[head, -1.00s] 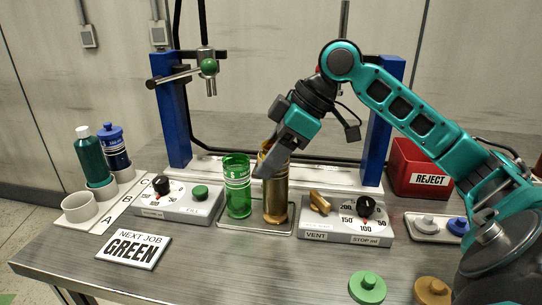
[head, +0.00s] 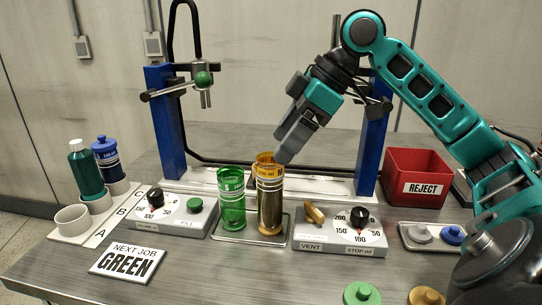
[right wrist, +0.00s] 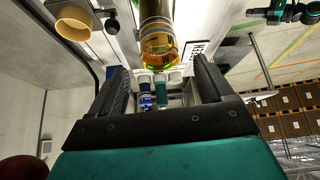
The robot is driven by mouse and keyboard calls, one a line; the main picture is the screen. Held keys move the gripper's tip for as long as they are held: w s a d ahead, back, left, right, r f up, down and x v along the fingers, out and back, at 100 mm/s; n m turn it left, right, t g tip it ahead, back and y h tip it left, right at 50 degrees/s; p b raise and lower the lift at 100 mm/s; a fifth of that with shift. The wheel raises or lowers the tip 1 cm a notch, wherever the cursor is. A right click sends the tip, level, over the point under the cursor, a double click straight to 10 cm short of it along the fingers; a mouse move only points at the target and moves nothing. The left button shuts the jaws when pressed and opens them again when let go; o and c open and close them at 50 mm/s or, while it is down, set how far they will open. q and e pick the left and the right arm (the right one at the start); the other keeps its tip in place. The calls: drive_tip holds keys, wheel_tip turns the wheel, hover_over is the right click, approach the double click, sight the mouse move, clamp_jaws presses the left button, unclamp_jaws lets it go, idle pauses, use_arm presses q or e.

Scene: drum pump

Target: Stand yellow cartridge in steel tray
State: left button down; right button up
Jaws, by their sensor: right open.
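The yellow cartridge (head: 270,207), amber-rimmed with a brownish-gold body, stands upright in the steel tray (head: 250,242). A green see-through cartridge (head: 232,200) stands beside it on the left. My right gripper (head: 287,155) is open at the upper right of the yellow cartridge's rim; in the head view its tip overlaps the rim's edge. In the right wrist view the cartridge (right wrist: 158,45) lies beyond the spread fingers, with nothing between them up close. My left gripper is not in view.
Control boxes flank the tray: one with a green button (head: 194,205) on the left, one marked VENT (head: 325,247) on the right. A blue-posted frame (head: 168,115) stands behind. A red REJECT bin (head: 417,170) is at right, bottles (head: 87,170) at left.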

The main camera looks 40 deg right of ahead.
drive_tip(key=v, duration=0.5)
drive_tip(key=shift+a, duration=0.1)
idle(0.5)
